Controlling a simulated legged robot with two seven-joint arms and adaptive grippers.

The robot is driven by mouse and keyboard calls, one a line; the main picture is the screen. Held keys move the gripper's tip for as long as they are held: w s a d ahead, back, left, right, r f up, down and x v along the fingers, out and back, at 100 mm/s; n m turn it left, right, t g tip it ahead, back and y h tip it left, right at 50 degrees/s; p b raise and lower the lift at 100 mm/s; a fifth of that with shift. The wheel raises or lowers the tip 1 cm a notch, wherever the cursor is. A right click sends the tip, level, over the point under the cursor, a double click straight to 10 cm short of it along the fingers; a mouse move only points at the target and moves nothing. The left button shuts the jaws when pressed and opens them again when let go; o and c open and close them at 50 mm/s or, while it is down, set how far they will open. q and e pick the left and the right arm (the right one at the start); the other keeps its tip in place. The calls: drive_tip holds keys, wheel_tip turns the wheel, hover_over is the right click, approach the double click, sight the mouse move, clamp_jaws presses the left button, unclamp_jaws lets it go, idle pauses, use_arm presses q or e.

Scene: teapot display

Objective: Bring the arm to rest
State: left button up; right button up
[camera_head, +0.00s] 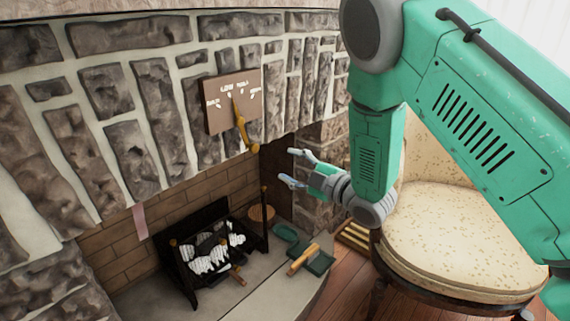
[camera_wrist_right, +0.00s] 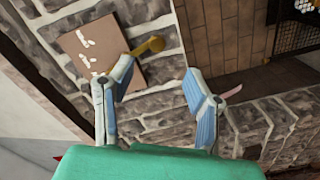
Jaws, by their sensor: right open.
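My right arm (camera_head: 385,120), green and grey, comes in from the upper right of the head view. Its gripper (camera_head: 292,167) is open and empty in front of the stone fireplace, below and right of a brown panel (camera_head: 228,108) with white markings. A yellow-brown handle (camera_head: 241,128) sticks out from the panel. The wrist view shows the two fingers of the right gripper (camera_wrist_right: 160,92) spread wide, with the panel (camera_wrist_right: 95,55) and the handle (camera_wrist_right: 148,46) beyond them. My left gripper is not in view.
A fireplace grate (camera_head: 205,255) with charred logs stands in the hearth. A dustpan-like green tool (camera_head: 318,263) lies on the hearth slab. A cream cushioned chair (camera_head: 455,235) stands at the right, behind my arm. A stone wall (camera_head: 100,85) fills the left.

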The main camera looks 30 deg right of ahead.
drive_tip(key=s+f+m+g+h+p, duration=0.55)
drive_tip(key=s+f+m+g, duration=0.2)
drive_tip(key=s+f, duration=0.6)
drive_tip(key=s+a+f+m+g+p, duration=0.1)
drive_tip(key=s+m+g, duration=0.3)
drive_tip(key=s, duration=0.8)
drive_tip(key=s+a+f+m+g+p, duration=0.2)
drive_tip(key=s+f+m+g+p, duration=0.1)
drive_tip(key=s, duration=0.9)
drive_tip(key=shift+s+f+m+g+h+p, duration=0.35)
drive_tip(key=shift+s+f+g+p, duration=0.05)
drive_tip(key=shift+f+g, duration=0.5)
drive_tip(key=shift+w, duration=0.1)
